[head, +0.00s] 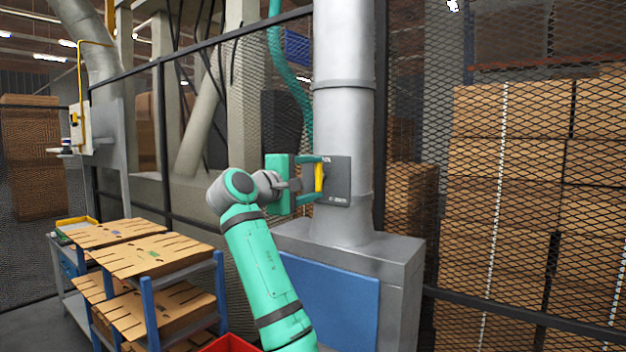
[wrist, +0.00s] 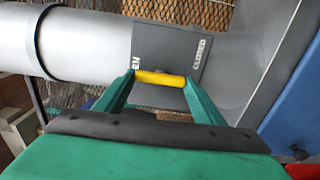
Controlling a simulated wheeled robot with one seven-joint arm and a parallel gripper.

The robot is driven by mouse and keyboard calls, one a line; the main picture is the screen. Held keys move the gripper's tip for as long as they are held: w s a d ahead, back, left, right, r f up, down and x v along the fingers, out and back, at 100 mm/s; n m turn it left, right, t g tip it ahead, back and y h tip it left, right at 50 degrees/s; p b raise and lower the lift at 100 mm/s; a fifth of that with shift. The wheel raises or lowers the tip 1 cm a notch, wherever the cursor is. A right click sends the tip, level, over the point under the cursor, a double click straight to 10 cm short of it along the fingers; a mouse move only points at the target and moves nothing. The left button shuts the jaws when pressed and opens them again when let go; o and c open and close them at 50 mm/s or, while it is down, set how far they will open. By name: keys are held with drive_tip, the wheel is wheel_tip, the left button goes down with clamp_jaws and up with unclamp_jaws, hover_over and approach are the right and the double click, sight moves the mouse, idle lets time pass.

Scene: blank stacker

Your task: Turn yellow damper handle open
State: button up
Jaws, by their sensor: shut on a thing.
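The yellow damper handle (head: 320,178) is a short bar in front of a dark grey plate (head: 340,184) on the silver vertical duct (head: 343,110). In the head view the handle stands upright. My gripper (head: 314,179) reaches it from the left, with one green finger above and one below. In the wrist view the handle (wrist: 160,78) lies lengthwise between the two fingertips of my gripper (wrist: 160,80), which are shut on its ends.
The duct stands on a grey cabinet (head: 400,260) with a blue panel (head: 330,300). Mesh fencing (head: 530,150) stands behind and to the right. A rack with flat cardboard blanks (head: 150,255) is at lower left. A red bin (head: 230,343) is beside my arm.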

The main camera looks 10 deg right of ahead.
drive_tip(key=shift+f, duration=0.15)
drive_tip(key=o, duration=1.1)
drive_tip(key=shift+c, duration=0.2)
drive_tip(key=shift+a, duration=0.1)
drive_tip(key=v, duration=1)
drive_tip(key=shift+s+a, duration=0.25)
drive_tip(key=shift+a, duration=0.05)
